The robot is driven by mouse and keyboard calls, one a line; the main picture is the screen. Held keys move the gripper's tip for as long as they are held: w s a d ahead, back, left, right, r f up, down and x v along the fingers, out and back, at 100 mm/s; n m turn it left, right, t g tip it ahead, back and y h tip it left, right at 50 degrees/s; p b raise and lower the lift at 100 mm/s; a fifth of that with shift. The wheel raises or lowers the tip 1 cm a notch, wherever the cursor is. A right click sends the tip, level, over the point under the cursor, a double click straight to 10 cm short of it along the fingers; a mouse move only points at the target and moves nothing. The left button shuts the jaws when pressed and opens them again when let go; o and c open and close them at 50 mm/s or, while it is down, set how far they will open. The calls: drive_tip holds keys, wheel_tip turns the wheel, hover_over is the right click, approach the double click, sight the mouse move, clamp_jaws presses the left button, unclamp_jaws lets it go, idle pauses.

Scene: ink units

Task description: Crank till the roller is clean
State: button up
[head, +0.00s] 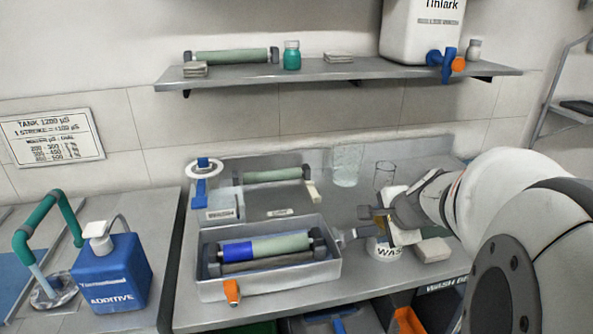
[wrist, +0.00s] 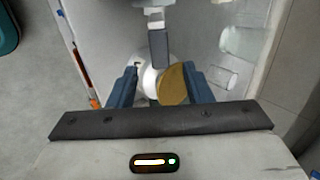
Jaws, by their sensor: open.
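The roller (head: 265,246) lies in a grey metal tray (head: 270,287). Its left part is blue with ink and its right part is pale green; a darker roller (head: 268,262) runs below it. The crank (head: 350,234) sticks out from the tray's right side. In the wrist view a grey bar (wrist: 158,48), which looks like the crank, points in between the fingers. My gripper (head: 370,222) is open beside the crank, and its two blue-grey fingers show apart in the wrist view (wrist: 161,88). I cannot tell whether they touch the crank.
A white container marked "WAS" (head: 381,251) stands under my gripper. In the wrist view a tan disc (wrist: 173,86) shows between the fingers. An orange tap (head: 232,291) is on the tray's front. Another green roller (head: 272,175) and glass vessels (head: 347,163) stand behind.

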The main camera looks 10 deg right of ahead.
sight(370, 229)
drive_tip(key=b+x, duration=0.1)
drive_tip(key=x, duration=0.5)
drive_tip(key=shift+w+f, duration=0.1)
drive_tip(key=shift+f, duration=0.1)
clamp_jaws()
idle(0.3)
drive_tip(key=shift+d, duration=0.1)
drive_tip(key=shift+r+p, duration=0.15)
drive_tip(key=shift+p, duration=0.2)
